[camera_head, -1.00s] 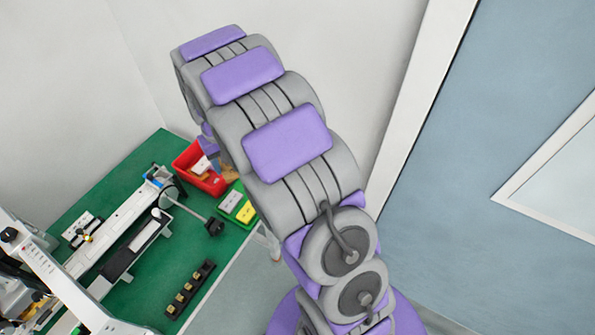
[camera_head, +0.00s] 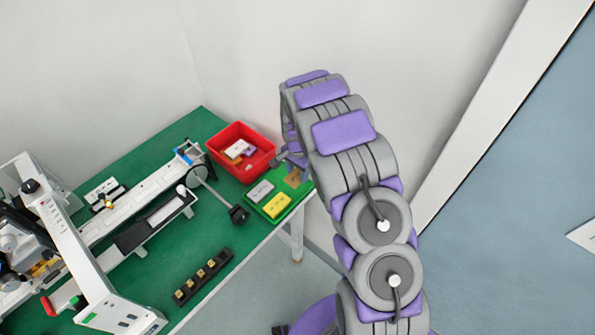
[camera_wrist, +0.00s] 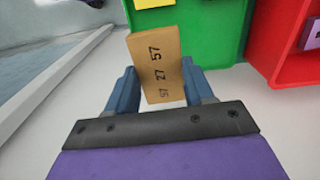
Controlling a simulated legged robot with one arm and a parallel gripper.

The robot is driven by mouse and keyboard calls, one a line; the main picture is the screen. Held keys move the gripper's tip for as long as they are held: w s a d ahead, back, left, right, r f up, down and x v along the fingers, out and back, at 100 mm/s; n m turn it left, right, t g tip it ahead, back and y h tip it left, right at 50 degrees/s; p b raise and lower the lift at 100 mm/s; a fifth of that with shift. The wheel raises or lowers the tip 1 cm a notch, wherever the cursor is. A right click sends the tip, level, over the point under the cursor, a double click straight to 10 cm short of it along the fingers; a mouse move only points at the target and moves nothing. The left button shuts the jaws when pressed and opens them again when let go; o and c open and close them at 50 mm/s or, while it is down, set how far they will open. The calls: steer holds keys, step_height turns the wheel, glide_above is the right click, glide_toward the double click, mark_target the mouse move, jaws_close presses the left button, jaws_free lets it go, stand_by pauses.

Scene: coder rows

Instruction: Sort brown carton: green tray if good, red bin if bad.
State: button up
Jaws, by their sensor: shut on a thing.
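The brown carton (camera_wrist: 160,68) is gripped between the two blue-grey fingers of my gripper (camera_wrist: 158,82). Dark printed characters that look like "57 27 57" show on its face. In the head view my gripper (camera_head: 290,160) hangs at the back right corner of the green tray (camera_head: 259,208), with the carton (camera_head: 293,180) below it. Its exact height over the tray is unclear. The tray holds a grey carton (camera_head: 261,191) and a yellow carton (camera_head: 277,206).
The green table (camera_head: 160,262) carries a white machine (camera_head: 70,235) on the left and a black strip with several small parts (camera_head: 203,277). A black knob on a rod (camera_head: 239,214) stands close to the tray's left side. White walls stand behind.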

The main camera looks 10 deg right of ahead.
steer(key=shift+a+f, duration=0.3)
steer(key=shift+f, duration=0.45)
steer(key=shift+d+f+b, duration=0.1)
steer(key=shift+f+b, duration=0.55)
steer(key=shift+f, duration=1.25)
steer(key=shift+f, duration=0.45)
stand_by(0.4)
steer(key=o, duration=0.8)
steer(key=shift+o, duration=0.2)
steer(key=shift+r, duration=0.1)
